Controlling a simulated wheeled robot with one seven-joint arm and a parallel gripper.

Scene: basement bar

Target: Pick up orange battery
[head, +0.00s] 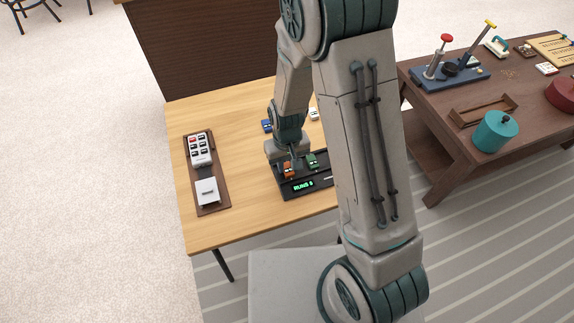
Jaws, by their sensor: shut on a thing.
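The orange battery (288,171) is a small orange block at the left end of a black device (287,190) with a lit green display, on the wooden table. My gripper (289,162) points down at the orange battery from above and is shut on it. The fingertips are small and partly hidden by the wrist. I cannot tell whether the battery is seated in the device or raised a little. A green battery (312,161) stands in the device just to the right, beside the gripper.
A blue block (267,126) and a white block (314,114) lie farther back on the light wooden table (240,220). A brown tray (213,209) with a white remote-like panel (200,150) lies at left. A dark table (440,130) with levers and a teal pot (495,131) stands at right.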

